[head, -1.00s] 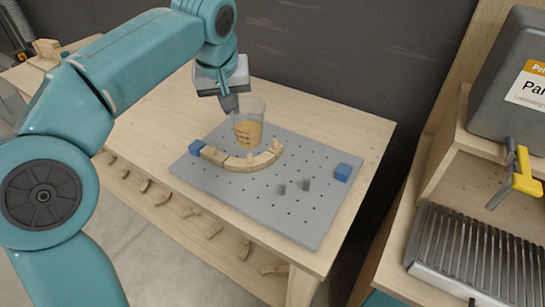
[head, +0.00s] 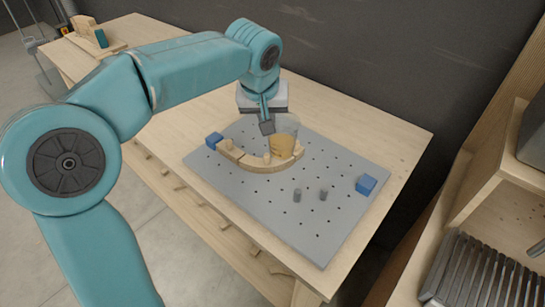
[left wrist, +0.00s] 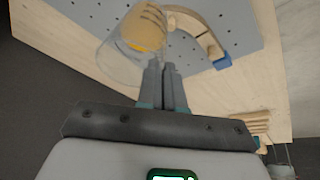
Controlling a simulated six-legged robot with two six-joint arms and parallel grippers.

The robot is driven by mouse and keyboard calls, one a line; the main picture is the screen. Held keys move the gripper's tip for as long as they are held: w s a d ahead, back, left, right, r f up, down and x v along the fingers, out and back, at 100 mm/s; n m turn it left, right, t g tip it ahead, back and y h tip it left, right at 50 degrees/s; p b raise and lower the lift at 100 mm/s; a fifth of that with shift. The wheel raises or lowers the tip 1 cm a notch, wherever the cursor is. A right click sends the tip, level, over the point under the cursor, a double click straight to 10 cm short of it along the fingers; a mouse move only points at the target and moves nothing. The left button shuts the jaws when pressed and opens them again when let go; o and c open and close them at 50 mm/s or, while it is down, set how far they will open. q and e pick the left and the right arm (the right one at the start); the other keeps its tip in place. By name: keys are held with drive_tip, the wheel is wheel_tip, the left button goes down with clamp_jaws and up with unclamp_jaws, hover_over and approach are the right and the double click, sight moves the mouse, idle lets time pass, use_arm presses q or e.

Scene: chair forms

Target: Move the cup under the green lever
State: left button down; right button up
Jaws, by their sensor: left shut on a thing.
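A clear cup (head: 284,143) with amber liquid is at the wooden arc on the grey pegboard, near the arc's right end. I cannot tell whether its base touches the board. In the left wrist view, the dark fingers (left wrist: 162,78) meet at the wall of the cup (left wrist: 140,35), which looks tilted there because the camera is turned. The green lever is not in view. My right gripper is not in view.
The pegboard (head: 330,225) carries the curved wooden arc (head: 238,158), two blue blocks (head: 366,185) and two grey pegs (head: 297,195). A wooden shelf stand with a slatted grey tray (head: 485,270) is at the right, past a gap.

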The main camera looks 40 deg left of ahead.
use_arm(q)
wheel_tip(320, 180, down, 12)
drive_tip(key=shift+s+r, duration=0.2)
drive_tip(key=shift+s, duration=0.05)
drive_tip(key=shift+f, duration=0.1)
drive_tip(key=c, duration=1.3)
unclamp_jaws()
drive_tip(key=shift+s+b, duration=0.1)
drive_tip(key=shift+b, duration=0.2)
